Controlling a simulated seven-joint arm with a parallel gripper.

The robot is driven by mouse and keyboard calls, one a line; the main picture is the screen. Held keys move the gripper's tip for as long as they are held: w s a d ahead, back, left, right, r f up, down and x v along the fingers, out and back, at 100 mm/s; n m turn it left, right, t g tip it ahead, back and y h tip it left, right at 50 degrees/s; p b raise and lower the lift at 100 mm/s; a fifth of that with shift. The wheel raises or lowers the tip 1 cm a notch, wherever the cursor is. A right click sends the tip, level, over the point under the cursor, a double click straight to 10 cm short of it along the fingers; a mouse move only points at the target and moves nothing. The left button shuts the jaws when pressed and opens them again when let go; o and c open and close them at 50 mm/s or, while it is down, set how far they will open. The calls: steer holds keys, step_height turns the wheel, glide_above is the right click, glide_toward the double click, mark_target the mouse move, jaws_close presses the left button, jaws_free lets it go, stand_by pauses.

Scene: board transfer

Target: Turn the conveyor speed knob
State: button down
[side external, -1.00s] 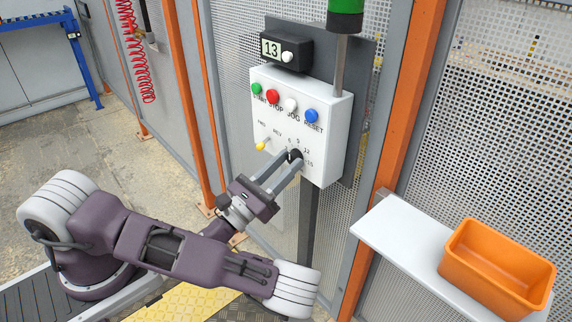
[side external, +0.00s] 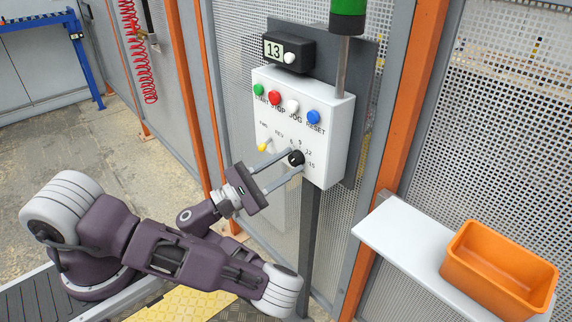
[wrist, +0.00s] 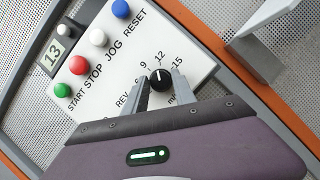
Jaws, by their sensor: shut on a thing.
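The black conveyor speed knob (side external: 296,158) is on the lower right of the white control panel (side external: 326,150). In the wrist view the knob (wrist: 160,79) has a white pointer line and is ringed by the numbers 6, 9, 12 and 15. The pointer aims roughly between 9 and 12. My gripper (side external: 294,160) is shut on the knob, with one finger on each side of it. Both fingers also show in the wrist view. The small display (side external: 287,51) above the panel reads 13.
Green, red, white and blue buttons (side external: 290,106) line the panel above the knob. A white shelf with an orange bin (side external: 500,270) stands at right. Mesh fencing and orange posts (side external: 399,110) surround the panel.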

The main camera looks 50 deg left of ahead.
steer(key=shift+r, duration=0.1)
stand_by(0.4)
steer(key=c, duration=1)
jaws_free()
steer(key=shift+c, duration=0.2)
